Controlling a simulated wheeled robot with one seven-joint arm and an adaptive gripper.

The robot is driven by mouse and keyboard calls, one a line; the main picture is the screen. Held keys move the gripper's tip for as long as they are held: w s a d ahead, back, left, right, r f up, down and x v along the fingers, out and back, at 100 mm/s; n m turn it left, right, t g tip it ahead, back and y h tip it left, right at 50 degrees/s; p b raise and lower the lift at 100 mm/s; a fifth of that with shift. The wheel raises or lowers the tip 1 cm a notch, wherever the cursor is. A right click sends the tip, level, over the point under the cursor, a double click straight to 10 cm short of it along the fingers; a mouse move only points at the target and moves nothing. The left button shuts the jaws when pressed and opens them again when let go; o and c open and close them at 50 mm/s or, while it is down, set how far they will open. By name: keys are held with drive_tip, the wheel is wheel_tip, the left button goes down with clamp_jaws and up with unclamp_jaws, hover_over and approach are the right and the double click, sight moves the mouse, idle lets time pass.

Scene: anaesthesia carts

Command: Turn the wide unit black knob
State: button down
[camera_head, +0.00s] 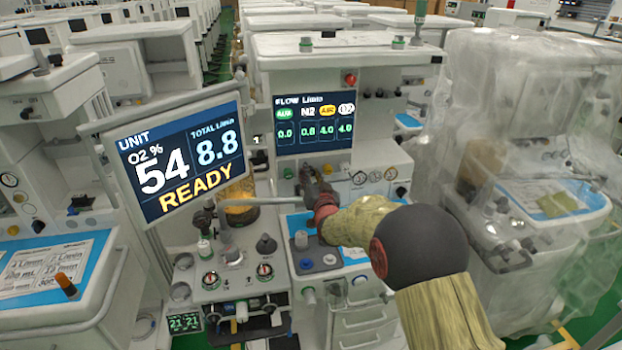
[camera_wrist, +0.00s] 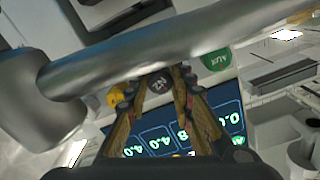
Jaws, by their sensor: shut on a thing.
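The wide unit (camera_head: 345,50) is the white cart in the middle of the head view, with a flow screen (camera_head: 313,124) reading 0.0, 0.8, 4.0 and 4.0. In the wrist view its black knob (camera_wrist: 159,87), with a light marking, sits between my two fingers. My gripper (camera_wrist: 156,80) is shut on this knob. In the head view my gripper (camera_head: 308,178) is at the panel just below the flow screen, and it hides the black knob. A side screen (camera_head: 180,160) reads 54, 8.8 and READY.
A green knob (camera_wrist: 215,60) and a yellow knob (camera_wrist: 115,97) flank the black one. A thick grey tube (camera_wrist: 170,55) crosses the wrist view close to my fingers. A plastic-covered cart (camera_head: 530,130) stands at the right. Other carts crowd the left and back.

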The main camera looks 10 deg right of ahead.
drive_tip(key=shift+m+b, duration=1.15)
drive_tip(key=shift+m, duration=1.05)
drive_tip(key=c, duration=1.8)
unclamp_jaws()
drive_tip(key=s, duration=1.2)
